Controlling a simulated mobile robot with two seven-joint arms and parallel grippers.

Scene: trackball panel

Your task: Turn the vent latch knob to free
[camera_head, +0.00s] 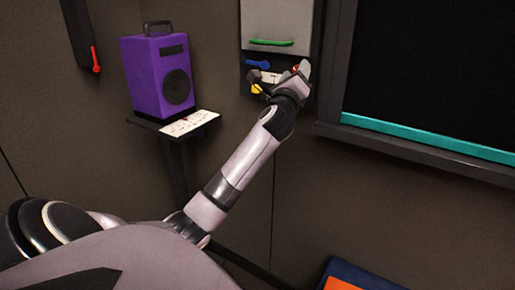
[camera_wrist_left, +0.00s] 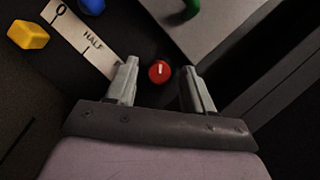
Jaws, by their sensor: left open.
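A round red knob (camera_wrist_left: 159,75) with a pale mark on its face sits on the dark panel in the left wrist view. It also shows as a small red spot in the head view (camera_head: 295,69). My left gripper (camera_wrist_left: 160,68) is open, with one finger on each side of the red knob; I cannot tell whether either finger touches it. In the head view the left gripper (camera_head: 284,76) is at the panel and partly covers it. A white label strip (camera_wrist_left: 80,38) reading "HALF" lies beside the knob. I cannot read which control is named vent latch.
Near the red knob are a yellow knob (camera_head: 256,89), a blue lever (camera_head: 257,64) and a green handle (camera_head: 271,43) on a grey cover (camera_head: 278,18). A purple speaker (camera_head: 158,75) stands on a small shelf at left. A dark framed screen (camera_head: 430,70) is at right.

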